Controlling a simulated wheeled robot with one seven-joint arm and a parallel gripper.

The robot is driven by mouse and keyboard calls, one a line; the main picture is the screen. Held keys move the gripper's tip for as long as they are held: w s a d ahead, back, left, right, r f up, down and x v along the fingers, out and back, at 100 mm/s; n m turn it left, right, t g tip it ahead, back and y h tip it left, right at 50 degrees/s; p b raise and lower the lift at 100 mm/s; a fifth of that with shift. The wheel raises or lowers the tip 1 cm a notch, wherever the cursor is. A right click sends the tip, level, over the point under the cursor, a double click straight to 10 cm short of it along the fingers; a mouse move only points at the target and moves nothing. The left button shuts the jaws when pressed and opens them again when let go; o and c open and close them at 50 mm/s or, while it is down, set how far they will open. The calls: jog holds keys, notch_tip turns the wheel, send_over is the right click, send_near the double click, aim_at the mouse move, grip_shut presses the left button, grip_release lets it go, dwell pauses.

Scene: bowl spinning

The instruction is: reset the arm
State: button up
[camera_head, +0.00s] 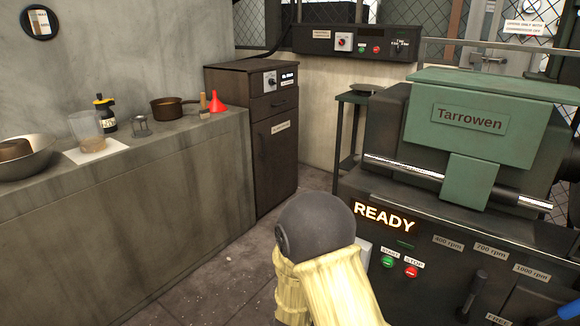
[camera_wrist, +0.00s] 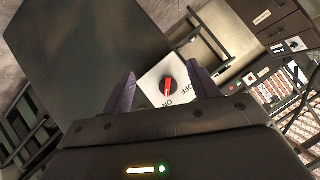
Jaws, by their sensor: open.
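My gripper (camera_wrist: 163,80) shows in the wrist view with its two dark fingers apart. Nothing is held between them. A white switch plate with a red rotary knob (camera_wrist: 168,87), marked OFF and ON, lies beyond and between the fingertips. I cannot tell the exact gap between fingers and knob. In the head view my arm (camera_head: 330,265), with yellow sleeves and a dark rounded joint, is bent low in front of the machine. The gripper itself is hidden there.
A green machine marked Tarrowen (camera_head: 468,118) stands at right, its READY sign (camera_head: 384,217) lit above green and red buttons. A concrete counter (camera_head: 130,180) at left bears a bowl, beaker, bottle, pan and red funnel. A dark cabinet (camera_head: 270,140) stands behind. Floor between is clear.

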jog(key=s+d+r+n+g+y+p, duration=0.1)
jog(key=s+d+r+n+g, duration=0.25)
jog(key=s, duration=0.35)
jog(key=s+d+r+n+g+y, duration=0.2)
jog(key=s+r+n, duration=0.2)
jog(key=s, duration=0.3)
jog(key=s+d+r+n+g+y+p, duration=0.1)
jog(key=s+d+r+n+g, duration=0.2)
jog(key=s, duration=0.4)
jog(key=w+p+v, duration=0.2)
jog(key=p+v, duration=0.9)
jog(key=w+r+p+v, duration=0.1)
jog(key=w+p+v, duration=0.2)
jog(key=p+v, duration=0.9)
jog(key=w+p+v, duration=0.2)
jog(key=p+v, duration=1)
jog(key=shift+w+r, duration=0.45)
jog(key=shift+w, duration=0.15)
jog(key=shift+c, duration=0.4)
